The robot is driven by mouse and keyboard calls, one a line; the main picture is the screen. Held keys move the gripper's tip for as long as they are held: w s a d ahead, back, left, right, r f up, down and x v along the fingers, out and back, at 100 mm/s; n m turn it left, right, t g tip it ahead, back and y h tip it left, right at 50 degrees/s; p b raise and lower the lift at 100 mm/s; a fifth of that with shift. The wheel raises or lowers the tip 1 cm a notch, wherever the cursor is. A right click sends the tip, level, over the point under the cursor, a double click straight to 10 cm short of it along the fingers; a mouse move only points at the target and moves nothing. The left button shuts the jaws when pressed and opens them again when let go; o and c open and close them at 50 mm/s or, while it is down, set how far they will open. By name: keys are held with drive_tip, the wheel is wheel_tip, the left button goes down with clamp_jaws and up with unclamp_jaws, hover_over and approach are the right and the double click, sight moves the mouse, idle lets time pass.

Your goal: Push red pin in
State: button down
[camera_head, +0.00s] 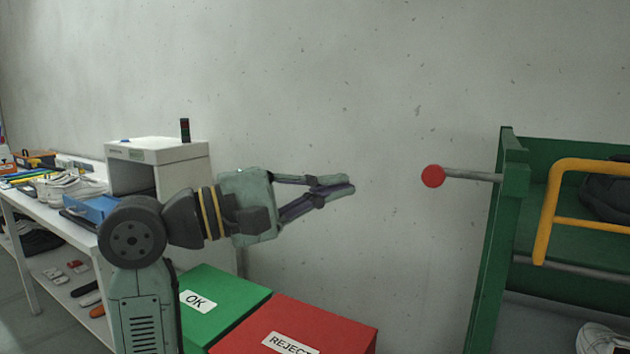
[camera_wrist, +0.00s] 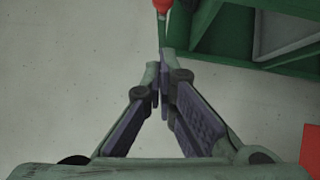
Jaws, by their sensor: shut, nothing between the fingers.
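The red pin has a round red knob (camera_head: 433,176) on a grey rod that sticks out to the left from the green frame (camera_head: 515,180) in the head view. A good length of rod shows between knob and frame. My gripper (camera_head: 350,185) is shut and empty, pointing right toward the knob, with a clear gap between fingertips and knob. In the wrist view the shut fingertips (camera_wrist: 160,70) are at the middle, and the red knob (camera_wrist: 162,4) is cut off by the top edge.
A green OK bin (camera_head: 225,290) and a red REJECT bin (camera_head: 320,320) stand below my arm. A yellow rail (camera_head: 550,210) is on the green frame. A white table (camera_head: 60,215) with shoes and tools is at left. The space between gripper and knob is free.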

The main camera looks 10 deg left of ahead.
sight(442, 181)
drive_tip(key=w+d+r+p, duration=0.1)
drive_tip(key=w+d+p, duration=0.1)
drive_tip(key=d, duration=0.6)
drive_tip(key=shift+p, duration=0.4)
drive_tip(key=shift+w+d+r, duration=0.1)
drive_tip(key=d+b, duration=0.1)
drive_tip(key=s+d+b, duration=0.1)
drive_tip(key=d, duration=0.1)
drive_tip(key=d+b, duration=0.1)
drive_tip(key=shift+s+d, duration=0.25)
drive_tip(key=shift+d, duration=0.05)
drive_tip(key=shift+s+d, duration=0.15)
drive_tip(key=shift+d, duration=0.3)
drive_tip(key=shift+a, duration=0.15)
